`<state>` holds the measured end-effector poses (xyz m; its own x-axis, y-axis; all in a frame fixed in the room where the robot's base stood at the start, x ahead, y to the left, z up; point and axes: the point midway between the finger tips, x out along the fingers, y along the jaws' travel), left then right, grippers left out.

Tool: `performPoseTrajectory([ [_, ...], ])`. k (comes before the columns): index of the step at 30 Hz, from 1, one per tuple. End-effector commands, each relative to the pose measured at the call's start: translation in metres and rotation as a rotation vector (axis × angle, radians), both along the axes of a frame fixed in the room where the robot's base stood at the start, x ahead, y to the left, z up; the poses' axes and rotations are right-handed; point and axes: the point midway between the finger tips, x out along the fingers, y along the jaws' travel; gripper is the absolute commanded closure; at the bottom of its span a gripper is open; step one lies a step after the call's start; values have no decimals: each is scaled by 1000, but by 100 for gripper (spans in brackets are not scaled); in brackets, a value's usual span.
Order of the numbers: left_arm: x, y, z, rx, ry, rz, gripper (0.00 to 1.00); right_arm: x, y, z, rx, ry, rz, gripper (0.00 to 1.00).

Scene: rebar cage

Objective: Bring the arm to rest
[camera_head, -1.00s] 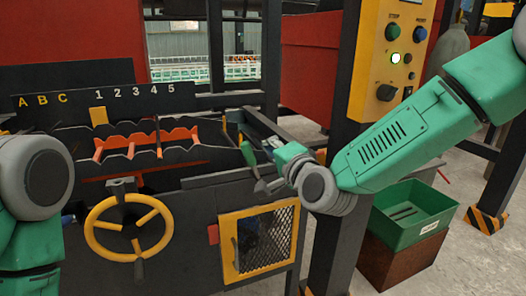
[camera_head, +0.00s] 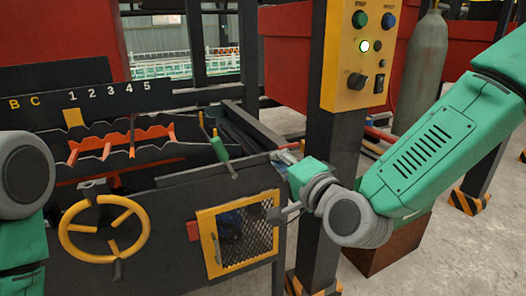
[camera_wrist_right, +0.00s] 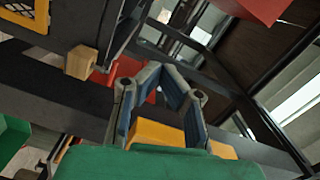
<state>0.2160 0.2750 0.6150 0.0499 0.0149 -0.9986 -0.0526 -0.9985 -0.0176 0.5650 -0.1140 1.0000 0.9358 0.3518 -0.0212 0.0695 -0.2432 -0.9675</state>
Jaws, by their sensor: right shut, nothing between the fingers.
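My right arm (camera_head: 415,155) comes in from the right edge in the head view, green with grey joints.
A yellow control panel (camera_head: 356,50) with a lit button hangs on the post (camera_head: 315,230). The machine has a yellow handwheel (camera_head: 143,238), a green-handled lever (camera_head: 220,149) and a mesh door (camera_head: 246,235). A brown box (camera_head: 400,245) and a grey cylinder (camera_head: 420,75) stand at right.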

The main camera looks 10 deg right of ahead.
Motion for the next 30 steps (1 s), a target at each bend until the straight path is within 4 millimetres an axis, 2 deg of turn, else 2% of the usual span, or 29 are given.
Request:
performPoseTrajectory([
  [2,0,0,0,0,0,0,43,-5,4,-23,-52,38,14,100],
  [4,0,0,0,0,0,1,43,-14,4,-56,-134,95,29,100],
  [8,0,0,0,1,0,1,43,-47,-6,-142,-344,249,91,100],
  [9,0,1,0,1,0,2,43,-61,-13,-169,-414,301,118,100],
  [12,0,1,0,1,0,2,43,-102,-36,-233,-580,430,195,100],
  [14,0,1,0,1,0,2,43,-131,-52,-267,-677,509,251,100],
  [15,0,1,0,1,0,2,43,-151,-63,-288,-742,560,293,100],
  [18,0,1,0,1,0,2,43,-207,-94,-334,-895,691,408,100],
  [21,0,0,0,0,0,1,43,-260,-123,-364,-1028,808,528,100],
  [24,0,0,0,0,0,1,43,-304,-146,-380,-1131,900,633,100],
  [27,0,0,0,0,0,1,43,-333,-162,-387,-1195,962,710,100],
  [30,0,0,0,0,0,1,43,-348,-170,-389,-1229,995,749,100],
])
